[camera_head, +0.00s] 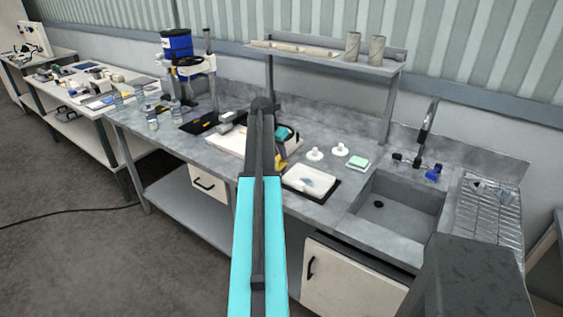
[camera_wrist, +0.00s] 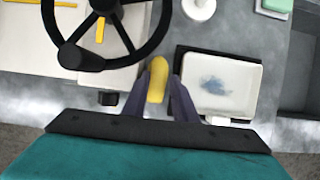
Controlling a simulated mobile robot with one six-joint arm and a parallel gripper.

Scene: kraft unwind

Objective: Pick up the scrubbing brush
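My gripper (camera_wrist: 158,88) reaches down over the bench, its two dark fingers on either side of a rounded yellow piece (camera_wrist: 157,78). This looks like a handle, possibly of the scrubbing brush, but no bristles show. The fingers lie close along it; whether they press on it I cannot tell. In the head view, the yellow piece (camera_head: 282,161) shows just below my teal wrist (camera_head: 284,133), partly hidden by my arm.
A shallow white tray (camera_head: 325,178) with a blue-grey patch stands right of my gripper. White round pieces (camera_head: 314,154), a green block (camera_head: 358,162) and a sink (camera_head: 398,212) are farther right.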

